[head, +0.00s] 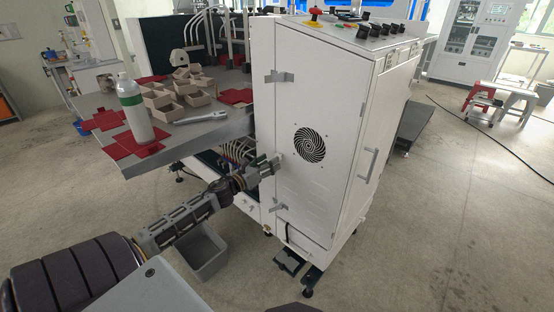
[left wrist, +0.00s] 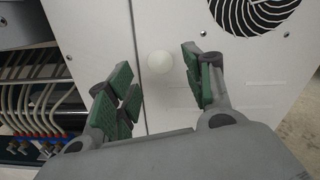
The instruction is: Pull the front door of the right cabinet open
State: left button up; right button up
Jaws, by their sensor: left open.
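The white right cabinet (head: 325,130) stands upright in the middle of the head view. Its panel with a round black fan grille (head: 309,145) faces me and looks shut, with grey latch-like fittings (head: 279,76) along its left edge. A bar handle (head: 371,165) is on the adjoining right face, which also looks shut. My left gripper (head: 271,166) is at the left edge of the fan panel. In the left wrist view its green-padded fingers (left wrist: 160,88) are open, with a round pale knob (left wrist: 160,62) between and beyond them, close to a vertical seam. Contact cannot be told. My right gripper is not in view.
A grey table (head: 200,130) left of the cabinet holds a bottle (head: 134,110), small boxes and red sheets. A grey bin (head: 205,255) sits below my left arm. Hoses (head: 237,150) run beside the cabinet.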

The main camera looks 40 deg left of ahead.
pick_arm(q)
jog(key=shift+w+d+b, duration=0.2)
jog(key=shift+w+b, duration=0.1)
jog(key=shift+w, duration=2.25)
jog(key=shift+c, duration=0.2)
grip_shut()
